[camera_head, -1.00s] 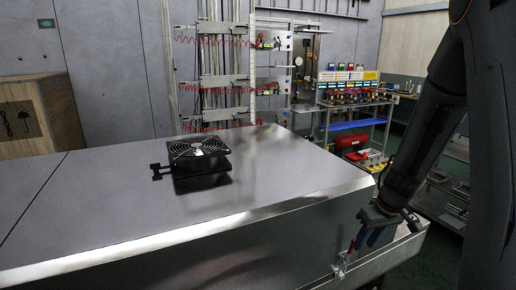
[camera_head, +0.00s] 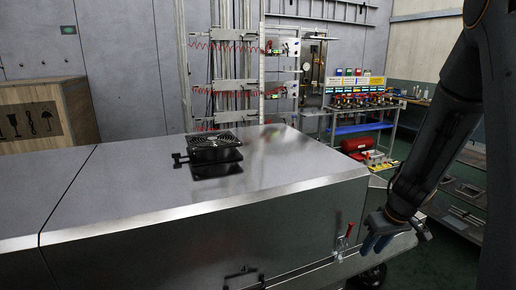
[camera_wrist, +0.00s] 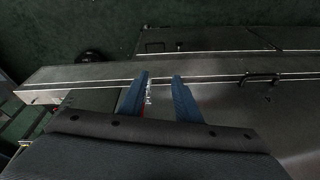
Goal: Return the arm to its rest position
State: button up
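My arm comes down on the right side of the head view. My gripper (camera_head: 377,243) hangs at its lower end, pointing down beside the right end of the metal dryer (camera_head: 130,206). In the wrist view the two blue fingers of my gripper (camera_wrist: 160,92) stand apart, with nothing held between them. The dryer's metal side and a ledge show beyond the fingers. A latch with a red handle (camera_head: 347,236) on the dryer's end is close to the left of my gripper in the head view.
A black fan unit (camera_head: 215,150) sits on the dryer top. A wooden crate (camera_head: 80,105) stands at the left. A rack with a blue shelf (camera_head: 362,128) and a red case (camera_head: 357,144) stand behind. Dark green floor is open at the lower right.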

jog(key=w+a+r+m+t+h+b, duration=0.1)
jog(key=w+a+r+t+h+b, duration=0.15)
jog(key=a+b, duration=0.2)
jog(key=s+a+f+g+b, duration=0.2)
jog(key=s+a, duration=0.3)
jog(key=s, duration=0.3)
jog(key=s+a+f+m+g+y+b, duration=0.1)
jog(key=s+a+f+g+b, duration=0.1)
jog(key=s, duration=0.6)
jog(key=a+f+b, duration=0.1)
jog(key=a+b, duration=0.1)
jog(key=a, duration=0.1)
jog(key=shift+s+a+f, duration=0.15)
jog(key=shift+s+a, duration=0.1)
jog(key=shift+s, duration=0.15)
jog(key=shift+y, duration=0.25)
